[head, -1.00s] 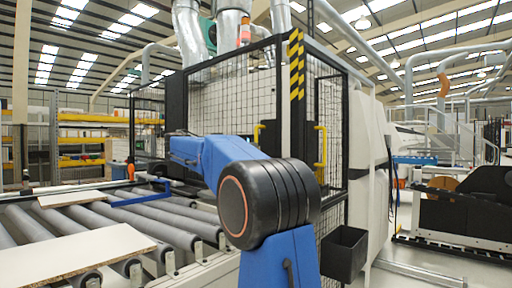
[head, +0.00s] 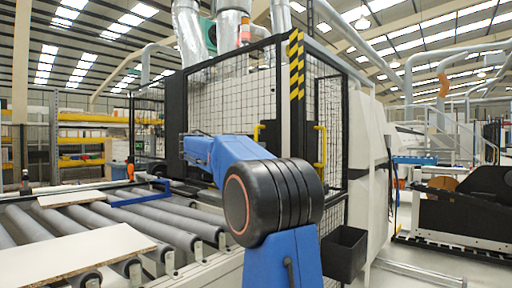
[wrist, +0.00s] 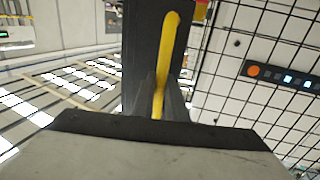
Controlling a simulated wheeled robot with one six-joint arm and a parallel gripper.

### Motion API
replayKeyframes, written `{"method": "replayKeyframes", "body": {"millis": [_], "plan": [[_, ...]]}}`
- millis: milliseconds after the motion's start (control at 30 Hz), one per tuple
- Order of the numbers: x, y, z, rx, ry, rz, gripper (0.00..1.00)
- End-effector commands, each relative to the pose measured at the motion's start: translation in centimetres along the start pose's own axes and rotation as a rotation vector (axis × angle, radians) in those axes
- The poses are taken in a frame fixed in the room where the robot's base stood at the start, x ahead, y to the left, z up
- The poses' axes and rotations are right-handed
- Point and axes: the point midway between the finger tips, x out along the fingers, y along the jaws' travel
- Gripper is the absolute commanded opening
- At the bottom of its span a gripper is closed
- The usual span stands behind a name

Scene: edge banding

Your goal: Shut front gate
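A black-framed mesh enclosure (head: 222,105) stands in the middle of the head view; I cannot tell for certain which panel is the front gate or how far it stands open. One yellow handle (head: 258,131) is left of the striped corner post, and another (head: 321,147) is right of it. In the wrist view, my gripper (wrist: 161,92) has its two dark fingers close on both sides of a yellow handle (wrist: 170,40), seemingly shut on it. This handle runs along a dark upright panel (wrist: 145,40). In the head view my arm hides the fingertips.
A roller conveyor (head: 140,222) with pale boards (head: 70,250) fills the left front. A black bin (head: 343,250) hangs at the enclosure's right side. A dark machine (head: 465,205) stands at the right. Floor shows between it and the enclosure. Wire mesh is close in the wrist view.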

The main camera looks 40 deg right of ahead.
Motion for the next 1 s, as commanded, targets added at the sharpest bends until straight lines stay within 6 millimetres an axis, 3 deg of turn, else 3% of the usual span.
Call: {"method": "replayKeyframes", "body": {"millis": [167, 500, 933, 967, 1000], "plan": [[1.1, -0.2, 0.0, 0.000, 0.000, 0.003, 0.00], [6.6, -1.3, 0.0, 0.000, 0.000, 0.000, 0.00], [7.5, -1.6, 0.1, -0.001, 0.002, -0.004, 0.00], [7.5, -1.6, 0.1, -0.001, 0.002, -0.004, 0.19], [7.5, -1.6, 0.1, -0.001, 0.002, -0.004, 0.29]]}}
